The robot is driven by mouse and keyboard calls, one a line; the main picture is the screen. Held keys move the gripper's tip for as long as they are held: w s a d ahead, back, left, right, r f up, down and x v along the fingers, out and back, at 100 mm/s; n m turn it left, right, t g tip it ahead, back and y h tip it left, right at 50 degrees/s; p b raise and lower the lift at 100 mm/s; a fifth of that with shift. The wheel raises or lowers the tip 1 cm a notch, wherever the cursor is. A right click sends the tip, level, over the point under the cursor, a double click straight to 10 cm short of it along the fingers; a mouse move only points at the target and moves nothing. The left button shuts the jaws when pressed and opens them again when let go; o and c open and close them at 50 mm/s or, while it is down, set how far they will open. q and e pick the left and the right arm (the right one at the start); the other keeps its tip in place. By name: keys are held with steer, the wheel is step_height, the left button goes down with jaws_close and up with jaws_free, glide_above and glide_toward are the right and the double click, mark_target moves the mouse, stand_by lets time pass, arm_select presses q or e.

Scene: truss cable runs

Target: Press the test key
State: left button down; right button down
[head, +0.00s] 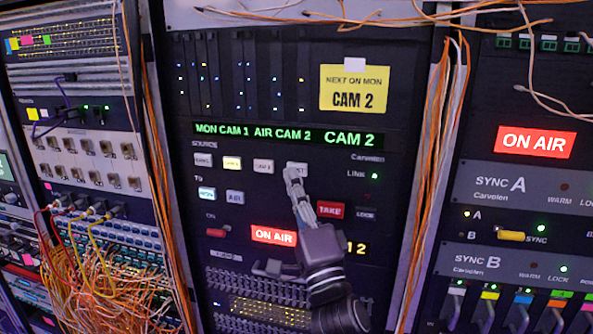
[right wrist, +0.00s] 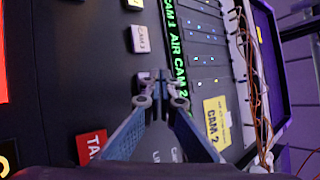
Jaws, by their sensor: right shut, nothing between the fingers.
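The test key (head: 298,168) is the rightmost pale square key in the SOURCE row of the middle panel. Only its upper part and the end of its label show. My right gripper (head: 292,176) is shut and empty, its tips over the key's lower part. In the right wrist view the shut fingertips (right wrist: 160,88) cover most of this key (right wrist: 144,75). I cannot tell whether the tips touch it or whether it is pushed in. My left gripper is out of view.
Left of the test key are a CAM 2 key (head: 263,166) and a lit key (head: 231,163). Below are a lit MON key (head: 207,194), an AIR key (head: 235,197) and a red TAKE key (head: 330,209). A green display (head: 290,136) runs above. Orange cables (head: 430,170) hang at the right.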

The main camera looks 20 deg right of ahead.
steer(key=shift+w, duration=0.1)
steer(key=shift+w+d, duration=0.2)
steer(key=shift+w, duration=0.05)
steer(key=shift+w+d, duration=0.3)
steer(key=shift+w, duration=0.05)
stand_by(0.8)
stand_by(0.3)
steer(key=shift+s+a, duration=0.5)
steer(key=shift+s, duration=0.25)
steer(key=s+a, duration=0.1)
steer(key=s, duration=0.1)
steer(key=s+a, duration=0.1)
steer(key=s, duration=0.1)
steer(key=shift+a, duration=0.4)
